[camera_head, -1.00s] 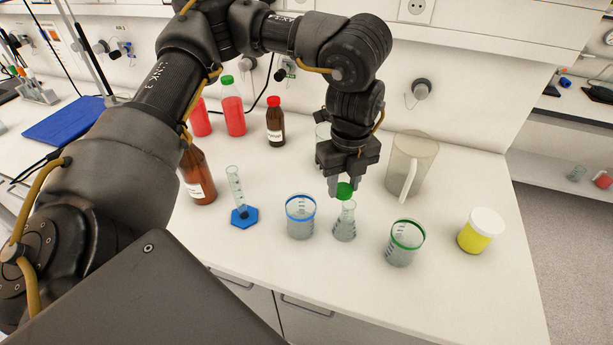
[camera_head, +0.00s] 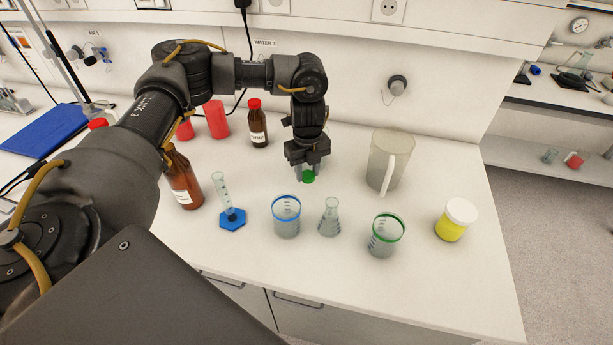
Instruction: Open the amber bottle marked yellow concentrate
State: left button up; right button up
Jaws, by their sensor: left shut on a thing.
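A small amber bottle (camera_head: 258,128) with a red cap and a white label stands at the back of the bench. A larger amber bottle (camera_head: 184,180) with a white label stands at left, its top partly hidden by my arm. Neither label is legible. My left gripper (camera_head: 308,170) is shut on a green stopper (camera_head: 308,178), held above the bench to the right of the small amber bottle. An open conical flask (camera_head: 329,219) stands in front of it. My right gripper is not in view.
A blue-rimmed beaker (camera_head: 286,219), a green-rimmed beaker (camera_head: 385,238), a measuring cylinder on a blue foot (camera_head: 232,219), a pitcher (camera_head: 384,160) and a yellow jar with white lid (camera_head: 456,219) stand around.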

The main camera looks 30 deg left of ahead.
aim_at(307, 173)
pick_arm(q)
jog(key=shift+w+a+f, duration=0.1)
jog(key=shift+a+f, duration=0.1)
jog(key=shift+f, duration=0.05)
notch_tip(307, 173, down, 3)
jog(key=shift+p, duration=0.45)
jog(key=shift+w, duration=0.1)
jog(key=shift+f, duration=0.15)
jog(key=o, duration=1.1)
